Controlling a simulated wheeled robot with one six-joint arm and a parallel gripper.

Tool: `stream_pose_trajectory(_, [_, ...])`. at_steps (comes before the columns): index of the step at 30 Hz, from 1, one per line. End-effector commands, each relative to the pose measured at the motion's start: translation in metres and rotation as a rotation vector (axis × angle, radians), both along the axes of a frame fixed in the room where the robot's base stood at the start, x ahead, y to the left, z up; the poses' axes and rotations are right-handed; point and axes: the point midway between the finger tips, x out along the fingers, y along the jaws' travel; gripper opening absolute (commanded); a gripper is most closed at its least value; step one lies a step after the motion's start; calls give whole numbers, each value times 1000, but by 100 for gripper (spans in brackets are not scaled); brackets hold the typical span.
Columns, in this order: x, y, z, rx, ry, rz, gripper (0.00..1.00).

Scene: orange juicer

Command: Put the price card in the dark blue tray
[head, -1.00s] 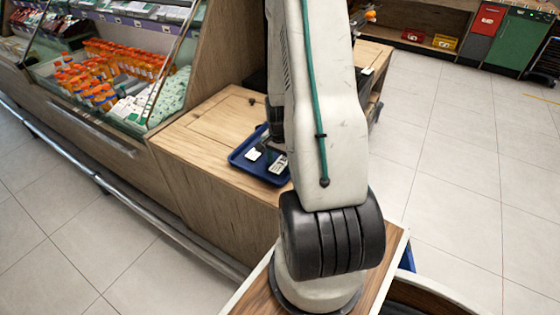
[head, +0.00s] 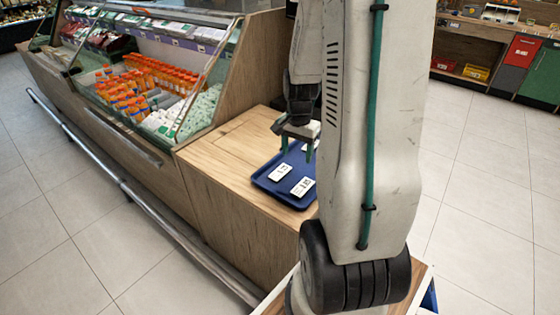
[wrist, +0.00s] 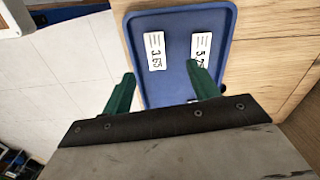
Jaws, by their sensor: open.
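The dark blue tray (head: 262,184) lies on the wooden counter; it also shows in the wrist view (wrist: 178,19). Two white price cards lie flat in it. One card (head: 280,172) is on the left in the head view, the other (head: 303,187) nearer the front. The wrist view shows a card reading about 3.65 (wrist: 155,51) and a second card (wrist: 201,49), partly behind a finger. My gripper (head: 297,148) is open above the tray's back part, its green fingers apart (wrist: 161,86). A white patch (head: 307,146) shows by the fingers; I cannot tell what it is.
The wooden counter (head: 225,150) is clear left of the tray. A glass-fronted chiller (head: 150,85) with orange bottles stands to the left, with a metal rail along its base. My arm hides the counter's right side. Tiled floor is open on the right.

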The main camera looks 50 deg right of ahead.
Motion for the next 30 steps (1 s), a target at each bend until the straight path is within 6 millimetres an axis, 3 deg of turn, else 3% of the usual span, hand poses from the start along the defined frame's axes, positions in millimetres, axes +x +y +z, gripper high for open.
stream_pose_trajectory(3, [10, 48, 49, -19, -21, 198, 60])
stream_pose_trajectory(7, [5, 108, 98, -33, -36, 448, 60])
stream_pose_trajectory(11, [-15, 164, 138, -45, -50, 694, 60])
stream_pose_trajectory(15, [-51, 216, 170, -60, -65, 957, 60])
stream_pose_trajectory(18, [-78, 242, 185, -68, -75, 1120, 60])
stream_pose_trajectory(22, [-107, 261, 195, -76, -84, 1274, 60])
stream_pose_trajectory(30, [-125, 271, 199, -78, -86, 1372, 60])
